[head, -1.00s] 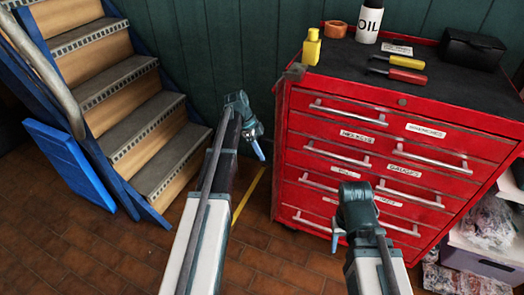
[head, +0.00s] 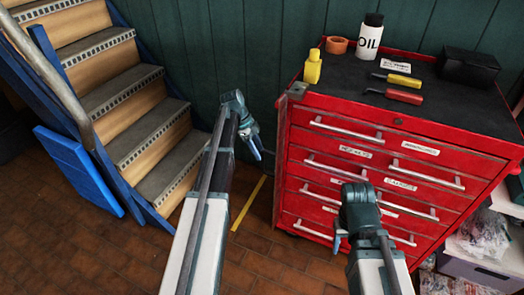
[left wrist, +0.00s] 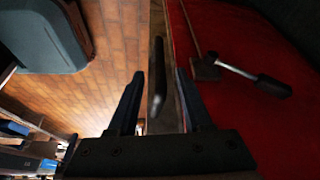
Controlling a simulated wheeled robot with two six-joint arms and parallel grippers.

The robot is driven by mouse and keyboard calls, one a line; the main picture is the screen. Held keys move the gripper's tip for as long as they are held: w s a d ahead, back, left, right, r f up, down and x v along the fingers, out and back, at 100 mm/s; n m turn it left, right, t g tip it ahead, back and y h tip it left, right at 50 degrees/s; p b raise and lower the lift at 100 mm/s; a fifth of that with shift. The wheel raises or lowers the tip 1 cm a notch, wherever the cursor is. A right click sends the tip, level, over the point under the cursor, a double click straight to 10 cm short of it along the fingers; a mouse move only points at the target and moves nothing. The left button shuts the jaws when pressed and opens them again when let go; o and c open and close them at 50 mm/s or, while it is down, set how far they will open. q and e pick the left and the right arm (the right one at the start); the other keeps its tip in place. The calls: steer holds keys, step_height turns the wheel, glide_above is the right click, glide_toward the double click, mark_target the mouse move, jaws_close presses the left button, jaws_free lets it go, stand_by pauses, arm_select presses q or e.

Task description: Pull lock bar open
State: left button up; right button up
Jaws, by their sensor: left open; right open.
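The lock bar (head: 282,150) is a narrow upright brownish-grey strip along the left front edge of the red tool cabinet (head: 350,185). My left gripper (head: 257,150) is just left of the bar in the head view and appears apart from it. In the left wrist view, my open left fingers (left wrist: 160,102) point towards a narrow strip, probably the lock bar (left wrist: 157,35), with a dark elongated piece on it. Contact cannot be told there. My right gripper (head: 339,240) is in front of the lower drawers, its fingers small and partly hidden.
On the cabinet top are a yellow bottle (head: 313,67), an oil bottle (head: 369,38), tools (head: 398,79) and a black box (head: 470,66). Stairs (head: 130,110) and a blue panel (head: 75,170) are at left. Tiled floor (head: 130,255) is clear between stairs and cabinet.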

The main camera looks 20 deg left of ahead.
arm_select(q)
steer(key=p+v, duration=0.5)
steer(key=v, duration=0.2)
stand_by(0.3)
steer(key=s+d+f+n+y, duration=0.2)
steer(key=s+d+n+y, duration=0.2)
steer(key=s+d+n, duration=1.25)
steer(key=s+d+r+m+g+y+p, duration=0.1)
steer(key=s+d+r+m+p, duration=0.3)
steer(key=s+d+r+p, duration=0.5)
step_height(320, 180, up, 3)
steer(key=d+p, duration=0.2)
steer(key=d, duration=0.1)
steer(key=shift+f+y, duration=0.25)
steer(key=shift+y, duration=0.05)
steer(key=shift+a, duration=0.1)
